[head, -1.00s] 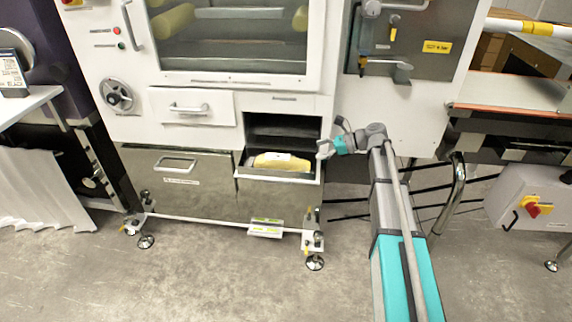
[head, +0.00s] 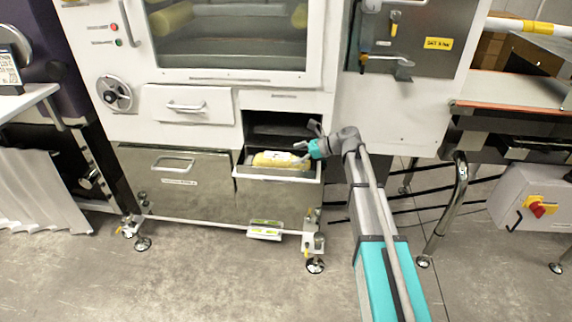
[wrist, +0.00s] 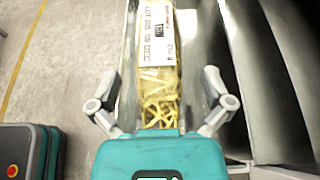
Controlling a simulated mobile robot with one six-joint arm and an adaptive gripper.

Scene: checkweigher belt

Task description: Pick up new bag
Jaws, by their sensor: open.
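A clear bag of yellow pasta-like pieces (head: 280,160) lies in the open drawer (head: 262,177) under the machine's dark opening. In the wrist view the bag (wrist: 160,85) shows a white printed label at its far end. My gripper (head: 306,152) is at the right end of the drawer, beside the bag's right end. In the wrist view my gripper (wrist: 160,98) is open, with one finger on each side of the bag's near end. I cannot tell whether the fingers touch the bag.
A closed white drawer (head: 188,105) is left of the opening, and a closed steel drawer (head: 178,170) is below it. The machine's glass door (head: 230,38) is above. The floor (head: 200,275) in front is clear.

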